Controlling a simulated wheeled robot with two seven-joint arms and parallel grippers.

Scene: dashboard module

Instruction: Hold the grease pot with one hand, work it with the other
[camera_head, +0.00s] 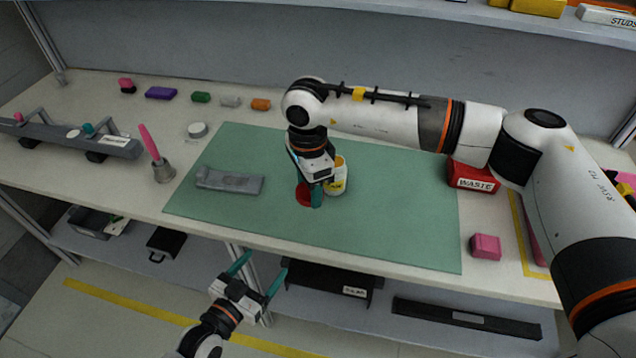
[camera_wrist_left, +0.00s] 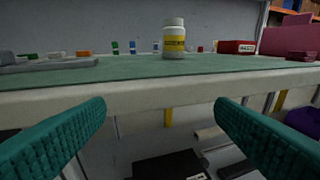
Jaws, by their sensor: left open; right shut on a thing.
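The grease pot (camera_head: 338,180), a white jar with a yellow label, stands upright on the green mat. It also shows in the left wrist view (camera_wrist_left: 174,42), where no gripper touches it. My right gripper (camera_head: 312,192) points down in front of the pot, partly covering it in the head view. It is shut on a red round thing (camera_head: 302,195) that looks like a lid; the fingers hide part of it. My left gripper (camera_head: 258,270) is open and empty, low in front of the table's front edge. Its two teal fingers (camera_wrist_left: 160,125) stand wide apart in the left wrist view.
A grey part (camera_head: 230,181) lies on the mat's left. A holder with a pink-handled tool (camera_head: 163,170) stands left of the mat. A red waste bin (camera_head: 474,178) and a pink block (camera_head: 485,246) are at the right. The mat's front right is clear.

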